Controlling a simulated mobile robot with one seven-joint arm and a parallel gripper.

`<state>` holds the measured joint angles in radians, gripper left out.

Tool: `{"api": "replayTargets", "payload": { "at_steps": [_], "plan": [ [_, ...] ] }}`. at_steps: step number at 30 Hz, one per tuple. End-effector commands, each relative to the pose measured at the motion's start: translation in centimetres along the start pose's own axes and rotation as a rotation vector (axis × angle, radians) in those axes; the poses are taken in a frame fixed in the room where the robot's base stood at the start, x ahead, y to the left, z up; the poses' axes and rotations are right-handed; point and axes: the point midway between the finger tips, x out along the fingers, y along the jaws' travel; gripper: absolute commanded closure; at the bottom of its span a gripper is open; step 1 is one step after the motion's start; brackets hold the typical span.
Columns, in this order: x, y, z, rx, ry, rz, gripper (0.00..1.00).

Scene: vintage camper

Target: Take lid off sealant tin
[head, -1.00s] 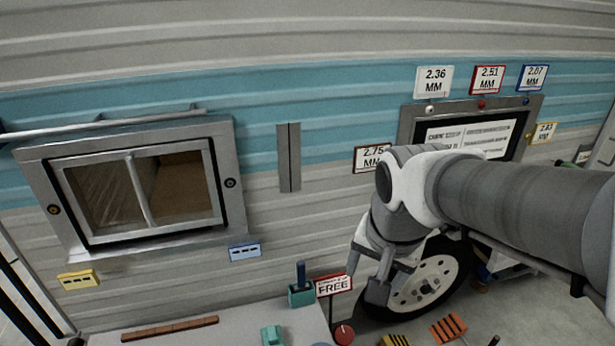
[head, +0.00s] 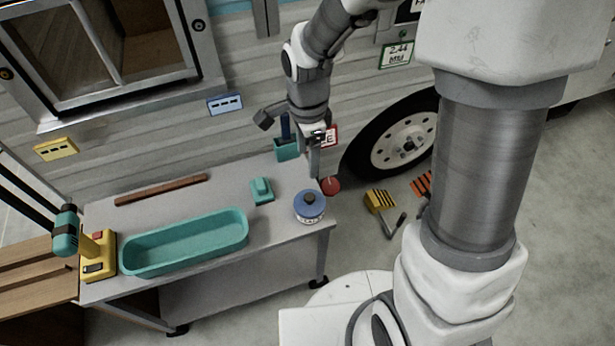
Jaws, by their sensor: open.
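The sealant tin (head: 311,218) stands upright near the right end of the grey worktable, with part of a label showing on its side. Its blue lid (head: 300,207) is on top and has a dark round knob (head: 309,198). My gripper (head: 290,147) is open and empty. It is above and behind the tin, near the camper wall, apart from the lid.
On the worktable (head: 215,210) are a teal tray (head: 185,243), a small teal block (head: 261,190), a brown strip (head: 161,190) and a yellow-and-teal drill (head: 98,255). A teal holder (head: 286,150) is behind. A wheel (head: 402,143) and a red ball (head: 330,186) are right.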

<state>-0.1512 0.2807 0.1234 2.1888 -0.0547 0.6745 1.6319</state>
Motion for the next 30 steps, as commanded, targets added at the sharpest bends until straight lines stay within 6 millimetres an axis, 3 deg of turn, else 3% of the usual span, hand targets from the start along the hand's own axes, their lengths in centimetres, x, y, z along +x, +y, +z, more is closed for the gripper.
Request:
{"api": "replayTargets", "payload": {
  "at_steps": [3, 12, 22, 30],
  "plan": [
    [2.9, 0.1, 0.0, 0.000, 0.000, 0.006, 0.29],
    [9.1, 0.2, 0.0, -0.002, -0.001, 0.005, 0.29],
    [11.8, 0.1, -0.2, -0.001, 0.000, 0.003, 0.29],
    [15.6, 0.1, -0.5, -0.002, 0.000, 0.003, 0.29]
  ]
}}
